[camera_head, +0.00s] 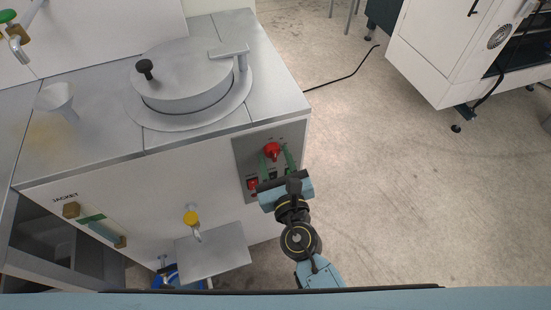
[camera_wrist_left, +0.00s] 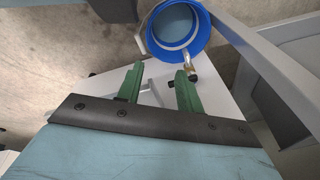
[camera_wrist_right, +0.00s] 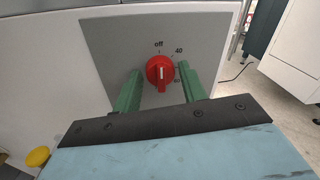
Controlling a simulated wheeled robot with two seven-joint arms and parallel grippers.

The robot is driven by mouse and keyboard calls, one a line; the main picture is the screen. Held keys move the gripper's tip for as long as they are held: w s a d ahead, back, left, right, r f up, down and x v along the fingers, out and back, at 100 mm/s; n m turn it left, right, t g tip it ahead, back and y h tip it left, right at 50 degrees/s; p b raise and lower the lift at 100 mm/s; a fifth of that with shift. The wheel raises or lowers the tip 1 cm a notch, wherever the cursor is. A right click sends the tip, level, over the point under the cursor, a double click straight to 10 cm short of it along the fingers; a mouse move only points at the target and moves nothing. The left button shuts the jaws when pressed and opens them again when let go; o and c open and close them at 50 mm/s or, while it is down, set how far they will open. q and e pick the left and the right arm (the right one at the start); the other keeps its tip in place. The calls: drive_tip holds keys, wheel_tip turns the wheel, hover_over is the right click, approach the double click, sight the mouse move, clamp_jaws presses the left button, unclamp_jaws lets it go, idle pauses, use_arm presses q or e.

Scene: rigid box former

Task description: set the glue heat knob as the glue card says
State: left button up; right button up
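The red heat knob (camera_head: 272,151) sits on a grey panel (camera_head: 245,152) on the front of the white machine. In the right wrist view the knob (camera_wrist_right: 160,72) has a white mark pointing up, roughly at "off"; "40" is at its upper right and another number, partly hidden, is at its lower right. My right gripper (camera_wrist_right: 160,80) is open, with one green finger on each side of the knob and small gaps showing; it also shows in the head view (camera_head: 277,160). My left gripper (camera_wrist_left: 157,82) is open and empty in the left wrist view. No glue card is recognisable.
A lidded round pot (camera_head: 185,80) and a funnel (camera_head: 57,99) are on the machine top. A yellow-handled tap (camera_head: 191,218) is above a grey plate (camera_head: 213,254). A blue bucket (camera_wrist_left: 180,32) is beyond my left fingers.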

drive_tip(key=c, duration=0.6)
drive_tip(key=shift+c, duration=0.2)
